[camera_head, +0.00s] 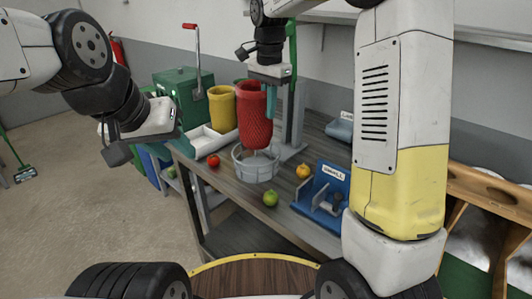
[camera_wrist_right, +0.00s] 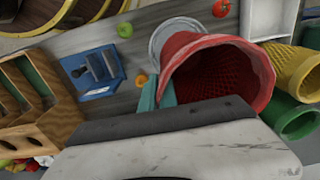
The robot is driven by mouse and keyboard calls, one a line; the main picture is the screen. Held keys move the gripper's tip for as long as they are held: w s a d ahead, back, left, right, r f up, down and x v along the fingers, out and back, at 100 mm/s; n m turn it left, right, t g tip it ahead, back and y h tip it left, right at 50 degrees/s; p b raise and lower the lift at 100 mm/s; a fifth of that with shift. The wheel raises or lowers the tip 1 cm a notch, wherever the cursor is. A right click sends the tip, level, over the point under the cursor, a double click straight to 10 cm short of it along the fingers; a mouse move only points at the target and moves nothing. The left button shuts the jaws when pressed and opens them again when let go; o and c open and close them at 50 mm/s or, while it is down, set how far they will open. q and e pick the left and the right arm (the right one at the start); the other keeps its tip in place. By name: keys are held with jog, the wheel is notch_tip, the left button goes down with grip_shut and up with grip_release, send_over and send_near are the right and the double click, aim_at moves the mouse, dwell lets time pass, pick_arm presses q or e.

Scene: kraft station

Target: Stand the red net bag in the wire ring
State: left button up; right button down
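The red net bag (camera_head: 255,118) hangs upright with its mouth up, above the wire ring (camera_head: 237,166) on the table. Its bottom is close to the ring's top rim; I cannot tell whether it is inside. My right gripper (camera_head: 271,92) is at the right side of the bag's mouth. In the right wrist view its teal fingers (camera_wrist_right: 156,94) close on the rim of the red bag (camera_wrist_right: 215,60), and the grey ring (camera_wrist_right: 162,40) shows partly behind the bag.
A tomato (camera_head: 213,160), a green fruit (camera_head: 270,198) and a yellow-orange fruit (camera_head: 303,171) lie around the ring. A blue labelled device (camera_head: 322,195) stands to the right. A yellow bag (camera_head: 222,110), white tray (camera_head: 207,143) and green machine with red crank (camera_head: 180,90) stand behind left.

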aim_at(269, 138)
notch_tip(269, 138, down, 9)
jog(key=shift+f, duration=0.1)
dwell(0.3)
jog(key=shift+f, duration=0.25)
jog(key=c, duration=1.6)
grip_release()
jog(key=shift+c, duration=0.2)
